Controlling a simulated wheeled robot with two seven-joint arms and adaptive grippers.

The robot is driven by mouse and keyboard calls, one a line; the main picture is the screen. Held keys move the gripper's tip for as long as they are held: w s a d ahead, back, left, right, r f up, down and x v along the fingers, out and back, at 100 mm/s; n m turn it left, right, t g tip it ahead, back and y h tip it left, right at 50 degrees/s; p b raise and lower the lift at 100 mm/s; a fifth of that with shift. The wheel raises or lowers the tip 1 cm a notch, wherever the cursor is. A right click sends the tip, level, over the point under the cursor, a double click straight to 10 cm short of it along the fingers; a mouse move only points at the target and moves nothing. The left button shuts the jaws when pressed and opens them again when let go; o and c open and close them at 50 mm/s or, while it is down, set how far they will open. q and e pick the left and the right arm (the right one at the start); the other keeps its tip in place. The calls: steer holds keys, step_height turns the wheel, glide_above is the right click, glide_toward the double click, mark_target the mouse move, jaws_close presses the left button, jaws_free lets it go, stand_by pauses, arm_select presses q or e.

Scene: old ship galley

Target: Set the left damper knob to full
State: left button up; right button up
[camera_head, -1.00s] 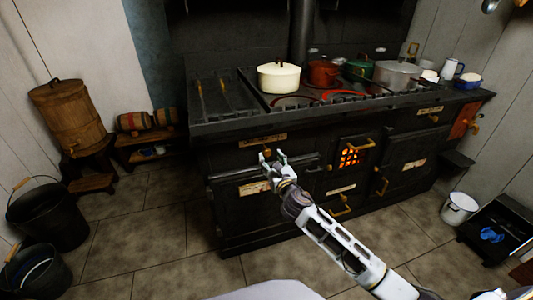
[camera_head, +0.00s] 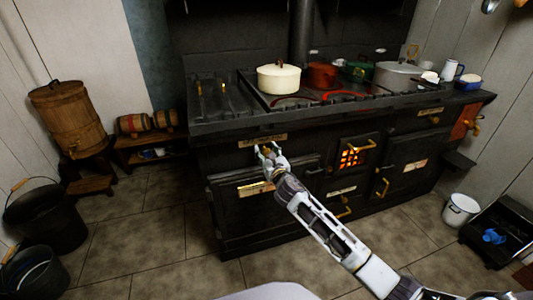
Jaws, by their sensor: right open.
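The left damper knob (camera_head: 266,149) is a small brass knob on the black stove front (camera_head: 230,160), just under a brass label plate (camera_head: 263,140). My right gripper (camera_head: 268,151) is open at the knob, its fingers to either side of it in the picture. I cannot tell whether they touch it. The fingers partly hide the knob, and its setting is too small to read. My left gripper is not in view.
A cream pot (camera_head: 279,77), a red pot (camera_head: 322,75) and a grey pot (camera_head: 397,75) stand on the stove top. Glowing grate (camera_head: 350,157) at right. Floor is clear before the stove.

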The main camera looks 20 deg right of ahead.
mark_target(279, 144)
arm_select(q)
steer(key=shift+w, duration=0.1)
arm_select(e)
steer(key=shift+c, duration=0.4)
jaws_close()
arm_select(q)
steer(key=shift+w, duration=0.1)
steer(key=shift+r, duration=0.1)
arm_select(e)
steer(key=shift+d, duration=0.15)
steer(key=shift+d, duration=0.25)
steer(key=d+p, duration=0.2)
steer(key=d, duration=0.3)
steer(key=shift+w+d+p, duration=0.1)
steer(key=shift+d+p, duration=0.25)
steer(key=shift+p, duration=0.05)
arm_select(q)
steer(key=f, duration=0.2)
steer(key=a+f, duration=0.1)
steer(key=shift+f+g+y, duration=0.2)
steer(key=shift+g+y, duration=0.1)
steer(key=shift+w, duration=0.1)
